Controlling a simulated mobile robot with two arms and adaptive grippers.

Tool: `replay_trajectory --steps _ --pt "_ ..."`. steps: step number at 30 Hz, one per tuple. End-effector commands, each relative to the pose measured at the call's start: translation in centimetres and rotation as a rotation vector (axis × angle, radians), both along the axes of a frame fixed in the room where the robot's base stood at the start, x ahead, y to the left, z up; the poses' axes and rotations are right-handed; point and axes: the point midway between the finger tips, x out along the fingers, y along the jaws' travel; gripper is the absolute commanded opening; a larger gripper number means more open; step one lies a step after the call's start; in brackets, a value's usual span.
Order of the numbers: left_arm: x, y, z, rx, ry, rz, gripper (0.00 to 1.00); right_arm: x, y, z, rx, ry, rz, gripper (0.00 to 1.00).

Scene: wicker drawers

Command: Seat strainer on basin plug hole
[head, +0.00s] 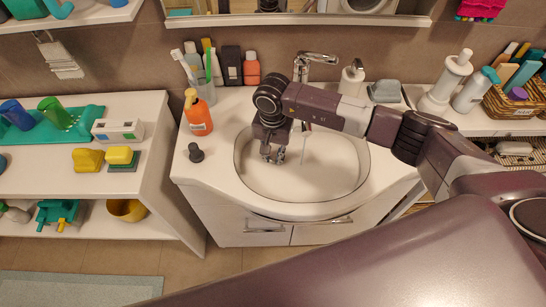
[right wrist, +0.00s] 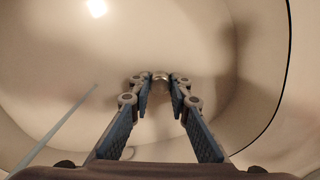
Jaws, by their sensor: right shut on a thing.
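The white basin (head: 335,180) is set in the washstand top. My right gripper (head: 273,156) reaches down into the left part of the basin. In the right wrist view its fingers (right wrist: 161,82) are closed on a small round metallic piece, which I take to be the strainer (right wrist: 160,76). Only a small part of the strainer shows between the fingertips, against the pale basin surface. I cannot tell whether it touches the basin. The plug hole cannot be made out in either view. My left gripper is not in view.
A chrome tap (head: 316,60) stands behind the basin, with a thin pale streak (head: 304,148) below it. An orange bottle (head: 198,115) and a dark stopper-like object (head: 196,153) stand left of the basin. A soap dispenser (head: 352,77) stands behind right.

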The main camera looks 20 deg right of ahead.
Motion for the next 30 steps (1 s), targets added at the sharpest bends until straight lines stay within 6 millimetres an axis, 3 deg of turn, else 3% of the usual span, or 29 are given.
replay_trajectory --steps 30 --pt "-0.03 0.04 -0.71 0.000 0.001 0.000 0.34 0.02 -0.02 0.00 0.000 0.000 0.000 0.00"
